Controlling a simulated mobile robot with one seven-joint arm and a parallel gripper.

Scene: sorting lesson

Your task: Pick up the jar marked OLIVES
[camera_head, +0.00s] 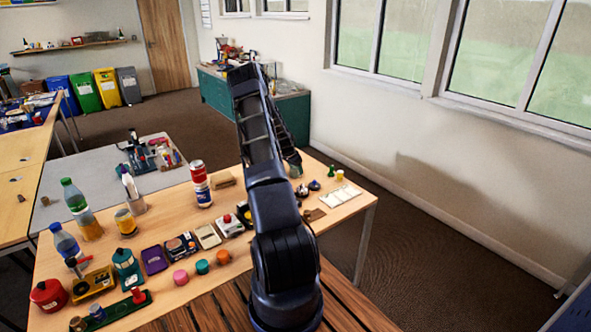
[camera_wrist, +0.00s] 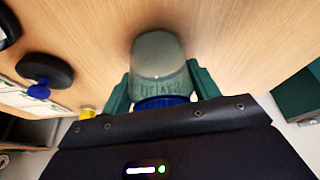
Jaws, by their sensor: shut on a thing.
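A pale, see-through jar (camera_wrist: 158,58) with a blue lid (camera_wrist: 162,102) sits between the green fingers of my gripper (camera_wrist: 160,88) in the wrist view. The fingers are shut on its two sides, near the lid. Dark lettering runs across the jar, upside down and blurred; I cannot read it surely as OLIVES. The jar's far end is over the wooden table (camera_wrist: 230,30); I cannot tell whether it touches the wood. In the head view my arm hides most of the gripper and jar near the table's far right part.
A dark round thing with a blue knob (camera_wrist: 42,75) and a yellow item (camera_wrist: 88,112) are left of the jar. The head view shows a white card (camera_head: 340,195) nearby, a red-and-white can stack (camera_head: 200,183), and several bottles and boxes crowding the table's left side.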

